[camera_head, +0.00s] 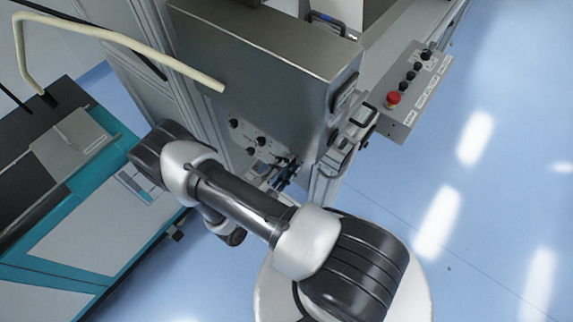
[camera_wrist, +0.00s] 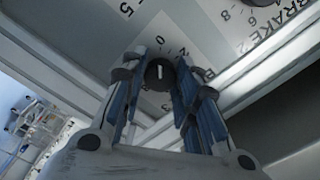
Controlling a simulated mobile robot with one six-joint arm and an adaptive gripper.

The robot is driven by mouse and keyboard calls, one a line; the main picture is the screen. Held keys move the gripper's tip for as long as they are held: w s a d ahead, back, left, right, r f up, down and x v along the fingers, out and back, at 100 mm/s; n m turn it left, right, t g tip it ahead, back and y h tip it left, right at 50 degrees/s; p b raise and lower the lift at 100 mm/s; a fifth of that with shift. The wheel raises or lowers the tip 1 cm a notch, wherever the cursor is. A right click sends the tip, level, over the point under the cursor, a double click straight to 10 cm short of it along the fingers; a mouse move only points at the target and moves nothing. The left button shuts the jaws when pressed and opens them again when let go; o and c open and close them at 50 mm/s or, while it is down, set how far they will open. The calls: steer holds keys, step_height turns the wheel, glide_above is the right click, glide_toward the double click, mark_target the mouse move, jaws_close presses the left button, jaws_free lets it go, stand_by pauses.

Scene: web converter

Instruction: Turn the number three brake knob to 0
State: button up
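In the wrist view a dark round knob (camera_wrist: 160,74) with a short white line sits on a pale panel (camera_wrist: 195,25) between my fingertips. The line runs roughly up and down in the picture. A printed 0 shows just above the knob, with other digits around it. Part of a label beginning "BRA" shows at its right, cut off by a finger. My gripper (camera_wrist: 159,72) has a finger on each side of the knob, with narrow gaps seeming to remain. In the head view my gripper (camera_head: 284,172) is at the lower panel, hiding the knob there.
Another dial, labelled BRAKE 2 (camera_wrist: 285,22), is at the upper right of the wrist view. The head view shows several black knobs (camera_head: 260,141) on the panel, a metal housing (camera_head: 275,60) above, and a control box with a red button (camera_head: 393,98) to the right.

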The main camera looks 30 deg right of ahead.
steer(key=o, duration=0.4)
steer(key=shift+c, duration=0.2)
steer(key=shift+a, duration=0.1)
steer(key=v, duration=1.2)
steer(key=shift+r, duration=0.1)
